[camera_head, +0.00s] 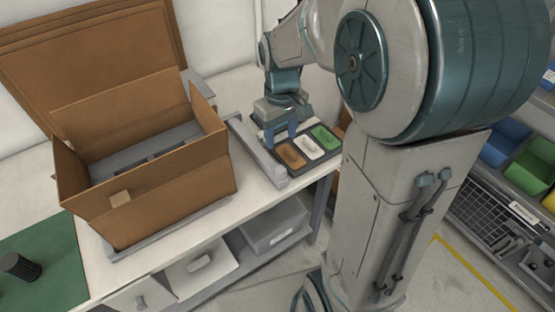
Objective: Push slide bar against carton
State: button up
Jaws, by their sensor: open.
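The open brown carton (178,203) stands on the white bench with its flaps up and a grey object inside. The grey slide bar (256,150) lies along the carton's right side. A strip of bench shows between the bar's near end and the carton; at the far end I cannot tell whether they touch. My gripper (282,134) points down with its blue fingers apart and appears empty. It is just right of the bar, over the left part of a dark tray. I cannot tell whether a finger touches the bar or tray.
The dark tray (333,151) holds brown, white and green sections right of the bar. Flat cardboard (95,62) leans behind the carton. A green mat (48,262) with a dark cylinder (18,266) lies at left. Colored bins (528,165) stand at far right.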

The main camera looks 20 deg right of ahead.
aim_at(280, 169)
notch_tip(280, 169, down, 14)
jog(key=shift+r, duration=0.25)
dwell(0.3)
grip_shut()
jog(key=shift+a, duration=0.1)
